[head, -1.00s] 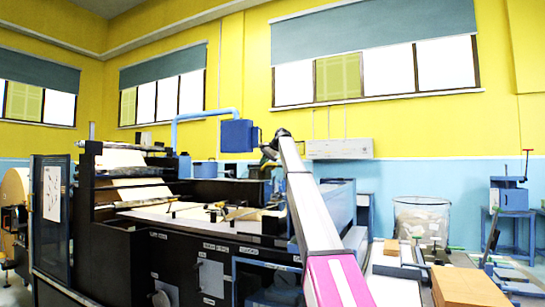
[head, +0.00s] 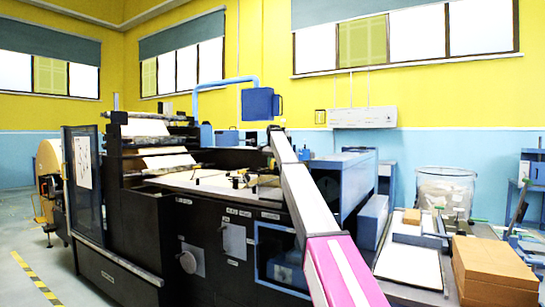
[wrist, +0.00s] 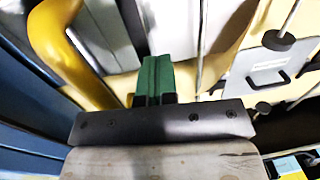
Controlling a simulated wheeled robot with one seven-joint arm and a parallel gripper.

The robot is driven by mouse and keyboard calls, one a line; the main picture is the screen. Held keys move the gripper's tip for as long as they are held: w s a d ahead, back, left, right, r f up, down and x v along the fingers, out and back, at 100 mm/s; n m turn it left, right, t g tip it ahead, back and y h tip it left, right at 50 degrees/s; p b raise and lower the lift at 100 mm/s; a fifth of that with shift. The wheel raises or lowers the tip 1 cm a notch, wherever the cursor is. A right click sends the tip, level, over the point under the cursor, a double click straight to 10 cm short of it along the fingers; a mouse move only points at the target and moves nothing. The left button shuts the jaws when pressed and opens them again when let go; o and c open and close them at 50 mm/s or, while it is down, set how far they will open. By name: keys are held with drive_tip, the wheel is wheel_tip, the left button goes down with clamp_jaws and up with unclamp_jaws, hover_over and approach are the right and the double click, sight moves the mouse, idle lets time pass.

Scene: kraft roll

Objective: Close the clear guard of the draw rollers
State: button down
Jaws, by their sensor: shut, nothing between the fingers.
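I cannot pick out the clear guard of the draw rollers for certain. A dark-framed see-through panel (head: 84,215) with a white sheet on it stands upright at the machine's left end. A blue-framed window (head: 283,258) is low on the machine's front, partly behind my arm. Rollers (head: 150,140) with brown paper show at the upper left of the machine. My gripper's green fingers (wrist: 157,68) are shut and empty in the wrist view. A yellow curved bar (wrist: 62,50) is close by at the left; contact cannot be told. The head view does not show the fingers clearly.
The black machine body (head: 125,225) fills the middle. A white table (head: 410,262) with brown stacks (head: 495,265) and a clear bin (head: 445,192) stand to the right. Open floor with a yellow-black stripe (head: 35,278) is at the left. A blue box (head: 260,104) hangs above.

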drive_tip(key=shift+f+h, duration=0.3)
drive_tip(key=shift+f, duration=0.55)
drive_tip(key=shift+s, duration=0.1)
